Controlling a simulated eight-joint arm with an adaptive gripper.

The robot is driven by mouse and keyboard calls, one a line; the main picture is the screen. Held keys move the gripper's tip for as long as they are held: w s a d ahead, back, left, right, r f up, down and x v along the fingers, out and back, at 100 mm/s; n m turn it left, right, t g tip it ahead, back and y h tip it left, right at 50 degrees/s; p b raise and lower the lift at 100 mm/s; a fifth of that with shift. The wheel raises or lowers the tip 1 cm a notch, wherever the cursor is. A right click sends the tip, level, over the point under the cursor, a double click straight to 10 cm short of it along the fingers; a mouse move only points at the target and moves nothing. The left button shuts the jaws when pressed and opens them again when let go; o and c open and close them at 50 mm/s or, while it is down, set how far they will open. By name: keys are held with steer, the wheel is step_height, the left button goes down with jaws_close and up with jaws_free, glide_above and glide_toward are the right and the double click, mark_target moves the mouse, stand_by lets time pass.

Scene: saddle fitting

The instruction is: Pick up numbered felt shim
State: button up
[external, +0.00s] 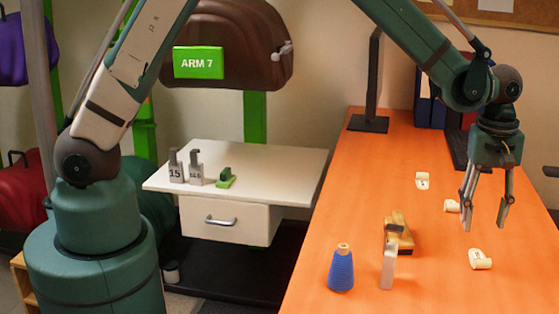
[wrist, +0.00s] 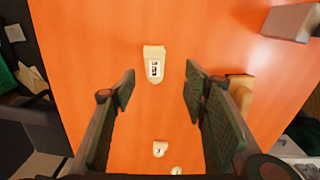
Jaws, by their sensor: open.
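Three cream felt shims with number labels lie apart on the orange bench. The near shim (external: 480,259) is curled at one end, and its label is too small to read surely. The middle shim (external: 451,206) and the far shim (external: 422,181) lie farther back. In the wrist view the near shim (wrist: 154,64) lies just beyond my fingertips, between their lines, with the other two (wrist: 159,148) (wrist: 176,170) small at the bottom. My gripper (external: 485,228) is open and empty above the bench, pointing down; its two fingers also show in the wrist view (wrist: 160,84).
On the orange bench (external: 340,190), left of the shims, stand a blue cone (external: 341,270), a grey metal piece (external: 388,266) and a wooden block (external: 398,232). A white side table (external: 290,165) holds two numbered grey pieces (external: 185,170) and a green piece (external: 226,178).

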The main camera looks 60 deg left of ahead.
mark_target(483, 254)
steer(key=shift+d+f, duration=0.95)
steer(key=shift+f, duration=0.1)
steer(key=shift+f, duration=1.2)
steer(key=shift+w+f, duration=0.1)
steer(key=shift+w+a+f+b, duration=0.1)
steer(key=shift+f+b, duration=0.35)
steer(key=shift+f, duration=0.8)
steer(key=shift+w+f+b, duration=0.1)
steer(key=shift+f+b, duration=0.3)
steer(key=shift+f, duration=0.85)
steer(key=shift+c, duration=0.5)
steer(key=c, duration=0.8)
